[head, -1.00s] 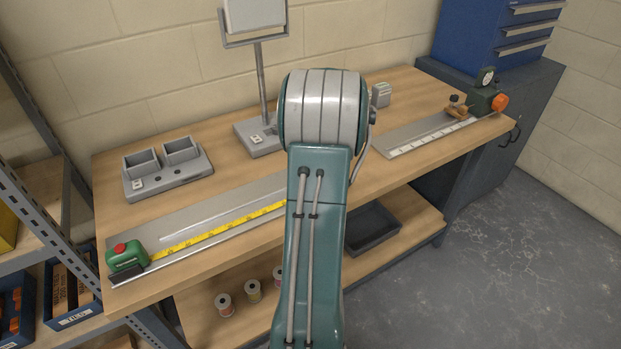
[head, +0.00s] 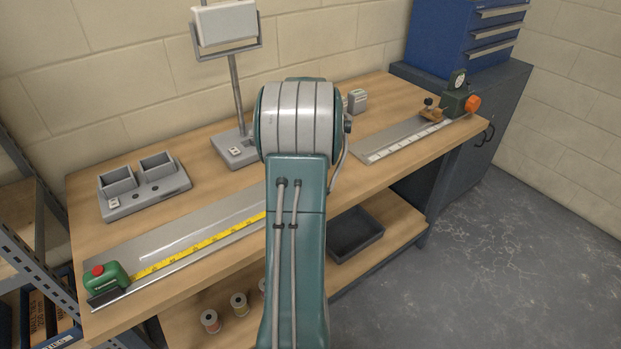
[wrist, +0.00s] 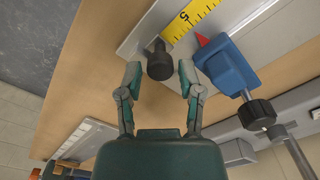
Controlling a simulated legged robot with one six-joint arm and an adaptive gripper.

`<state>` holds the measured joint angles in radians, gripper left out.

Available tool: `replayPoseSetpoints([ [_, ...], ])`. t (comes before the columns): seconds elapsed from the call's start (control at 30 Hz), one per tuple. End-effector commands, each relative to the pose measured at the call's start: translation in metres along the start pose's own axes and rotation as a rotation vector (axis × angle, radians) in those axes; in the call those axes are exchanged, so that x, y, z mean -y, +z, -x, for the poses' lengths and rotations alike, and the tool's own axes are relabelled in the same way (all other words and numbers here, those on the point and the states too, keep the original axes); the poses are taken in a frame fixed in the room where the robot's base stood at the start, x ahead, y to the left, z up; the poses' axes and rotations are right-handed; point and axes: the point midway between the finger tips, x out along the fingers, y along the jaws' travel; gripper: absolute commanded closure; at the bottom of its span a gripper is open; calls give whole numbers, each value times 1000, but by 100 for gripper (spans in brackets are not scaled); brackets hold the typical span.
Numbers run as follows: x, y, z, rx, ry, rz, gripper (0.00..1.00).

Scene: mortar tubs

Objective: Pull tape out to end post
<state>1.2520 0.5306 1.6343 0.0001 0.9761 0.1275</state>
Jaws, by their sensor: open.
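The green tape case (head: 105,281) with a red button sits at the left end of a grey metal plate (head: 165,232). Its yellow tape (head: 200,244) runs right along the plate until my arm hides it. In the wrist view the tape (wrist: 190,18) ends beside a dark upright round knob or post (wrist: 159,63); I cannot tell whether they are joined. My gripper (wrist: 159,77) is open, with one finger either side of that post and no clear contact. A blue block (wrist: 226,66) with a red pointer stands just right of it. My arm hides the gripper in the head view.
A second plate (head: 395,137) with a white scale, a green device (head: 459,103) and an orange knob lies at the bench's right end. A two-cup grey holder (head: 145,187) and a display stand (head: 234,149) are at the back. Spools and a dark tray (head: 355,235) sit below.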

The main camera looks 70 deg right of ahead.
Motion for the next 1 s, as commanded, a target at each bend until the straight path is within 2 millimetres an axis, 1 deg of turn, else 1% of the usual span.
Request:
replayPoseSetpoints([
  [0.17, 0, -1, 30, -7, -1, 0, 52],
  [0.4, 1, -2, 81, -6, -1, 0, 52],
  [0.5, 1, -2, 97, -4, -1, 0, 52],
  [0.6, 0, -3, 108, -3, -1, 0, 52],
  [0.7, 0, -2, 113, -2, 0, 0, 52],
  [1.0, 0, -2, 114, -1, 0, 0, 52],
])
